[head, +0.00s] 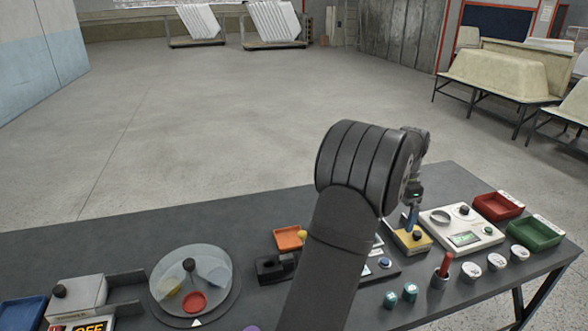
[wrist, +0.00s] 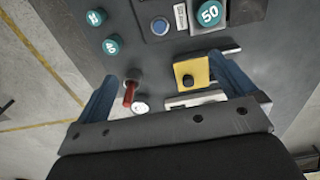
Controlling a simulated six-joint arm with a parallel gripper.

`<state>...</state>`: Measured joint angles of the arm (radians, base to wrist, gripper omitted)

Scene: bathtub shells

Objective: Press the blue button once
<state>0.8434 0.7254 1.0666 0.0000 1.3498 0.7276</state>
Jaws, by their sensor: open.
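The blue button (head: 385,262) is a small round cap on a dark box on the bench, just right of my forearm in the head view. In the wrist view the blue button (wrist: 160,26) sits near the top, beyond the fingertips, with nothing touching it. My gripper (wrist: 165,85) is open, its two blue fingers wide apart with nothing held between them. In the head view my gripper (head: 411,218) points down over the yellow box, and my arm hides part of the bench.
A yellow box (wrist: 192,73) with a black knob and a red-handled tool (head: 445,264) in a cup lie close to the gripper. Two teal pieces (head: 400,296) stand near the button. A white scale (head: 462,229) and red and green trays (head: 534,231) are at the right.

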